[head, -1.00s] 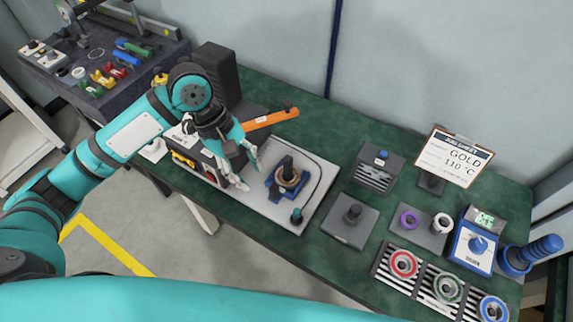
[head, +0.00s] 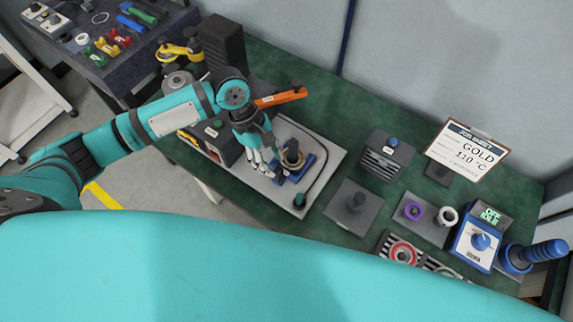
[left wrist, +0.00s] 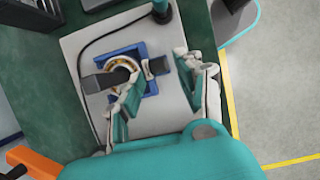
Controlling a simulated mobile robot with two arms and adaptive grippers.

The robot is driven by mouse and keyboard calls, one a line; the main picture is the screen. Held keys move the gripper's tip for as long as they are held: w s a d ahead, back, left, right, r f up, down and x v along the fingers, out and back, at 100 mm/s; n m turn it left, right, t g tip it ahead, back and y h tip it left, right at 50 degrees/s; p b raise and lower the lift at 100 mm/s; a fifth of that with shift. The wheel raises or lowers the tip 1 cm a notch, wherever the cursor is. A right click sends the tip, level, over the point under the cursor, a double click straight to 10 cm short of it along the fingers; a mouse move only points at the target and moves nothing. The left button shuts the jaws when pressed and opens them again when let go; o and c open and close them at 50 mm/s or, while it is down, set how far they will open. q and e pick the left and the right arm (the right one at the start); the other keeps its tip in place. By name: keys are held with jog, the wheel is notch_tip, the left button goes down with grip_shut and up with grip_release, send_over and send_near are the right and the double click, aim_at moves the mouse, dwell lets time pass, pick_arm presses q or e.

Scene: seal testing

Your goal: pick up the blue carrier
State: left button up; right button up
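The blue carrier (head: 307,165) lies on the pale plate (head: 322,160) on the green bench, with a brass-coloured ring (head: 291,152) and a dark post on it. The left wrist view also shows the carrier (left wrist: 129,50), its ring and a dark bar across it. My left gripper (head: 268,168) points down at the carrier's left side. In the left wrist view its two fingers (left wrist: 168,88) are spread apart, with a small dark piece beside the carrier between them. I cannot tell whether a finger touches the carrier. My right gripper is not in view.
A black cable runs along the plate to a small teal-and-black post (head: 299,199). An orange-handled tool (head: 281,98) lies behind my gripper. A blue dial unit (head: 477,243) is farther right.

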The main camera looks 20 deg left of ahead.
aim_at(277, 170)
pick_arm(q)
jog(key=shift+d+f, duration=0.15)
jog(key=shift+f, duration=0.1)
jog(key=p+x, duration=0.1)
jog(key=x, duration=0.3)
jog(key=shift+w+f, duration=0.1)
jog(key=shift+f, duration=0.35)
jog(key=c, duration=0.3)
jog(key=shift+r, duration=0.1)
grip_shut()
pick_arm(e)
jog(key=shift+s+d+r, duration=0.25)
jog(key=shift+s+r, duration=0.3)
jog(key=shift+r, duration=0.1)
